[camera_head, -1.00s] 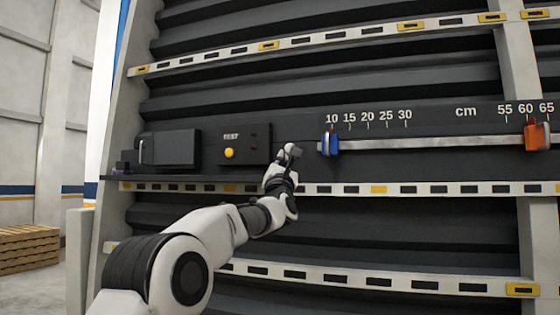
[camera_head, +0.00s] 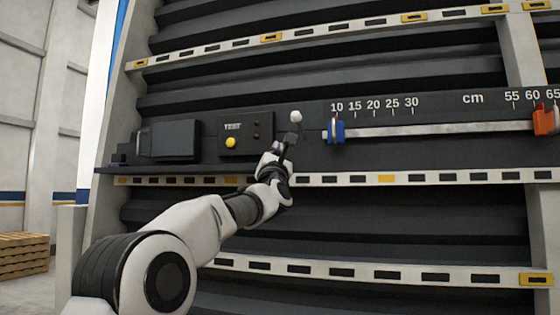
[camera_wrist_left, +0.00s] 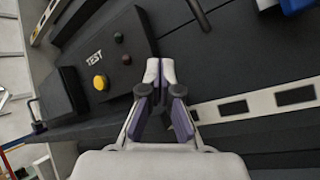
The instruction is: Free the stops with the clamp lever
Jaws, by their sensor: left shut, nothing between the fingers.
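The clamp lever shows as a pale knob (camera_head: 296,117) just right of the TEST panel in the head view. Its grey rod (camera_wrist_left: 199,14) shows at the top of the left wrist view. My left gripper (camera_head: 292,138) is just below the knob and looks apart from it. In the wrist view its fingertips (camera_wrist_left: 160,72) are together and empty. The blue stop (camera_head: 336,131) sits on the rail near the 10 mark. The orange stop (camera_head: 545,120) is at the far right near 60 to 65. My right gripper is not in view.
The TEST panel (camera_head: 244,134) with a yellow button (camera_head: 230,142) lies left of the gripper. A dark box (camera_head: 175,141) is farther left. The pale rail (camera_head: 430,130) runs between the stops under the cm scale. A slotted strip (camera_head: 330,179) runs below.

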